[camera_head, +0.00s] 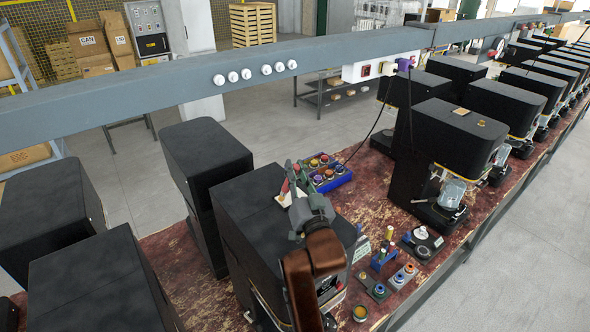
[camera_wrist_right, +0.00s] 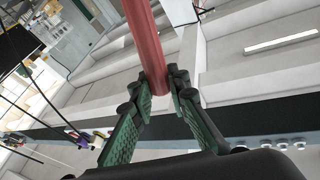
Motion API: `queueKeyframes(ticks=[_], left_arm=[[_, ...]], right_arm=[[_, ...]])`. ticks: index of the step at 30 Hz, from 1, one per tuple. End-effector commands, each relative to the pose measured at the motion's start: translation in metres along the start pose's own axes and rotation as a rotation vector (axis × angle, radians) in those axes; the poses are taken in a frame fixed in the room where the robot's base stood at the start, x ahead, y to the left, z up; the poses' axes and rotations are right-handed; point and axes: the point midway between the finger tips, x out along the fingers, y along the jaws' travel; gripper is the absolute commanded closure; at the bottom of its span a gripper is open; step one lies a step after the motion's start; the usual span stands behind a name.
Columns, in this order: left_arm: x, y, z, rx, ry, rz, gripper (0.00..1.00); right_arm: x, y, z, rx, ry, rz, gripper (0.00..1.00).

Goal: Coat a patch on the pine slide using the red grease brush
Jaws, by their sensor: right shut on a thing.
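My right gripper (camera_head: 292,174) is above the black machine in the lower middle of the head view, at the end of my brown arm. In the right wrist view its green-padded fingers (camera_wrist_right: 172,92) are shut on a red handle, the red grease brush (camera_wrist_right: 146,40). In the head view a bit of the red brush (camera_head: 284,187) shows beside the fingers. Its bristles cannot be made out. A small pale piece (camera_head: 281,199) shows just below the gripper, partly hidden; it may be the pine slide, but I cannot tell. Contact between brush and piece cannot be judged. My left gripper is not in view.
A blue tray (camera_head: 334,182) of colourful jars stands right behind the gripper. Black machines (camera_head: 205,155) line the worn red bench (camera_head: 170,258). A grey beam (camera_head: 150,92) crosses above. Small tins and a blue rack (camera_head: 384,256) stand at the front right.

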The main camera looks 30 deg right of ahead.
Motion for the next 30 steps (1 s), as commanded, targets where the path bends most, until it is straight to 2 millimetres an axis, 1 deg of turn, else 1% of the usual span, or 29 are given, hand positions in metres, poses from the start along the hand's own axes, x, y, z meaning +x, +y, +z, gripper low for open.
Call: queueKeyframes(ticks=[11,14,17,25,30], left_arm=[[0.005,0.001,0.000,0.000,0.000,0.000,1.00],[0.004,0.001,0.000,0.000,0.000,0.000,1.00],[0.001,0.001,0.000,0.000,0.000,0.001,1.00],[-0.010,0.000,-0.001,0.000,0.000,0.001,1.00],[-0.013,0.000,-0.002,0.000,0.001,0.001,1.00]], right_arm=[[-0.002,0.002,0.007,0.000,0.000,0.000,1.00],[-0.001,0.003,0.007,0.000,0.000,0.000,1.00],[0.001,0.007,0.005,-0.002,0.000,0.002,1.00],[0.009,0.029,0.000,-0.003,0.000,0.002,1.00],[0.012,0.037,-0.002,-0.001,0.001,0.000,1.00]])
